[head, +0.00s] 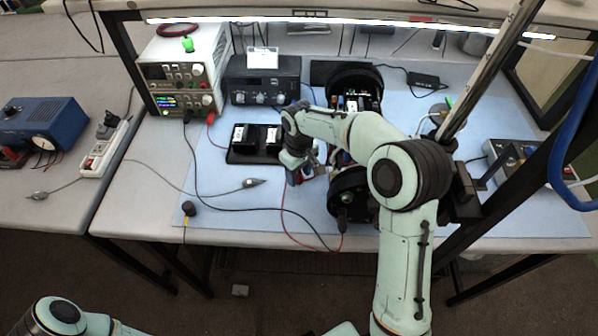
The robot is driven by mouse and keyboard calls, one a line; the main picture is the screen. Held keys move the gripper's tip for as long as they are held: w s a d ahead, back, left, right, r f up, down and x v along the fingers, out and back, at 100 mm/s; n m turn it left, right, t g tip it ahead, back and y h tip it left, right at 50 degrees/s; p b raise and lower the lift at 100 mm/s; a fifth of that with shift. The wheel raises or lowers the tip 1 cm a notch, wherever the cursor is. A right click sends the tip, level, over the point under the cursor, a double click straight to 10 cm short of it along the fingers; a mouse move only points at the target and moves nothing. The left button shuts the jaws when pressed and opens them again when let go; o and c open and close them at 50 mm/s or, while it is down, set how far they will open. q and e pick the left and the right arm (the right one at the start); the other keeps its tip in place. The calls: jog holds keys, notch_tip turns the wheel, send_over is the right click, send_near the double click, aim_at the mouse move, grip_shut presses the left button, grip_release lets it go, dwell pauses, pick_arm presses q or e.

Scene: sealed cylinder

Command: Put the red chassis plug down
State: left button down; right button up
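My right gripper (303,176) is low over the blue mat, between the black battery tray and the black cylinder. Its fingers are small and partly hidden by my wrist, so I cannot tell whether they are open or shut. A thin red lead (284,212) comes out by the gripper and loops down past the mat's front edge. It rises again towards the near end of the black cylinder (347,185). The red chassis plug itself cannot be made out; it may be hidden at the gripper. My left arm shows at the bottom left, its gripper out of view.
The battery tray (242,158) lies just left of the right gripper. A white power supply (183,76) and a dark instrument (262,82) stand behind. A black lead (262,208) crosses the mat (460,215). A frame post (490,70) rises at right.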

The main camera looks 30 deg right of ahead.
aim_at(299, 174)
pick_arm(q)
jog(key=w+r+p, duration=0.2)
jog(key=shift+w+r, duration=0.2)
jog(key=shift+r, duration=0.1)
pick_arm(e)
notch_tip(299, 174, up, 13)
pick_arm(q)
jog(key=shift+s, duration=0.1)
pick_arm(e)
jog(key=shift+s, duration=0.1)
